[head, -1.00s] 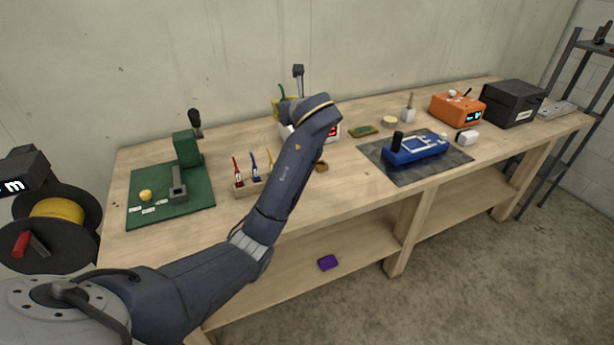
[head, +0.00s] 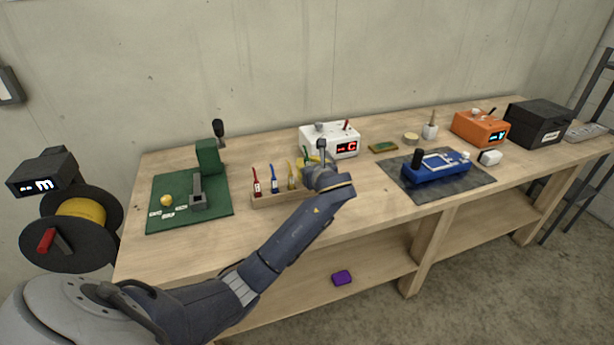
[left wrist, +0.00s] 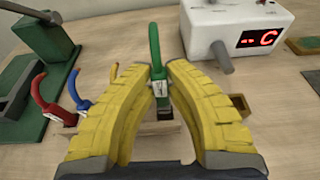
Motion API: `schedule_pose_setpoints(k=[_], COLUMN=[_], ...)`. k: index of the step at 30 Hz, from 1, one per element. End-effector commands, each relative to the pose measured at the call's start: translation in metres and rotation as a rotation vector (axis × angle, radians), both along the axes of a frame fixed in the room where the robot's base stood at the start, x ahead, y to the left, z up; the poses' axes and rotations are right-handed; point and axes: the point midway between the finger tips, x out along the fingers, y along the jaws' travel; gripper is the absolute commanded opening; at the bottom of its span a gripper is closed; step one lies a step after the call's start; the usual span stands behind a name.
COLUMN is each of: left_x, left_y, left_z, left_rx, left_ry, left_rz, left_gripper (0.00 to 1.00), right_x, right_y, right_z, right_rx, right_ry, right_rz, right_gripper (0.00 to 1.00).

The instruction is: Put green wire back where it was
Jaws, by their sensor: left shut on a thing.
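The green wire (left wrist: 155,45) stands upright between the yellow fingers of my left gripper (left wrist: 158,95) in the left wrist view. My left gripper (head: 311,162) is shut on it at its white tag, and the green loop (head: 306,150) shows above the fingers in the head view. The wire's dark lower end is over or at the right end of the wooden rack (head: 262,202); I cannot tell whether it sits in a slot. Red (head: 256,181), blue (head: 274,179) and yellow (head: 291,177) wires stand in the rack to its left. My right gripper is not in view.
A white device (head: 330,140) with a red display stands just behind the gripper. A green mat (head: 185,215) with a press lies left of the rack. A blue fixture (head: 436,172) lies to the right. The bench front is clear.

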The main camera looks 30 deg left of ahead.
Motion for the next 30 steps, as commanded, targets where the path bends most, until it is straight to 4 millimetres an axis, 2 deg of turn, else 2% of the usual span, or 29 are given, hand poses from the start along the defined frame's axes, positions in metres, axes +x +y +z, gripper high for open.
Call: schedule_pose_setpoints(k=[5,14,27,28,30], left_x=[0.000,0.000,0.000,0.000,0.000], left_y=[0.000,0.001,0.000,0.000,0.000], left_z=[-0.008,-0.041,-0.046,-0.046,-0.046], left_rx=[0.001,0.002,0.002,0.001,0.001], left_ry=[0.001,0.002,0.000,0.000,0.000], left_rz=[0.001,0.001,0.001,0.001,0.001], left_gripper=[0.00,0.00,0.00,0.16,0.22], right_x=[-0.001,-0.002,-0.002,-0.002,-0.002], right_y=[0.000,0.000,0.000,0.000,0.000], right_z=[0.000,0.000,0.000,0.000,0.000], right_rx=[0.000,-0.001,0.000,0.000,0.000], right_ry=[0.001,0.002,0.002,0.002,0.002], right_rz=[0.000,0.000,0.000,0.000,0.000], right_gripper=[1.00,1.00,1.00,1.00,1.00])
